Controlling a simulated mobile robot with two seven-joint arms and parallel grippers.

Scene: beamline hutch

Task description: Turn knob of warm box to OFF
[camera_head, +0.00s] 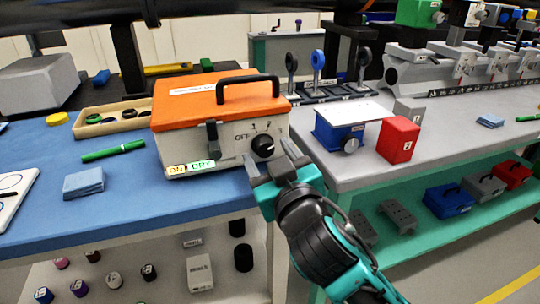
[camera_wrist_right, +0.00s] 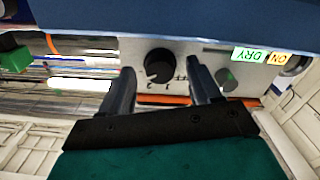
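The warm box (camera_head: 222,125) has an orange lid with a black handle and a pale front; it stands at the right end of the blue bench. Its round black knob (camera_head: 262,146) is on the front, beside the labels OFF, 1 and 2; it also shows in the right wrist view (camera_wrist_right: 158,65). The knob's white mark appears to point toward 2. My right gripper (camera_head: 270,154) is open in front of the knob. In the right wrist view my right gripper (camera_wrist_right: 162,88) has one finger on each side below the knob, with nothing between them. My left gripper is out of view.
A green pen (camera_head: 113,151) and blue cloths (camera_head: 84,182) lie left of the box on the blue bench (camera_head: 130,215). A tray of rings (camera_head: 88,130) is behind. On the grey bench to the right are a blue device (camera_head: 338,138) and a red block (camera_head: 398,140).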

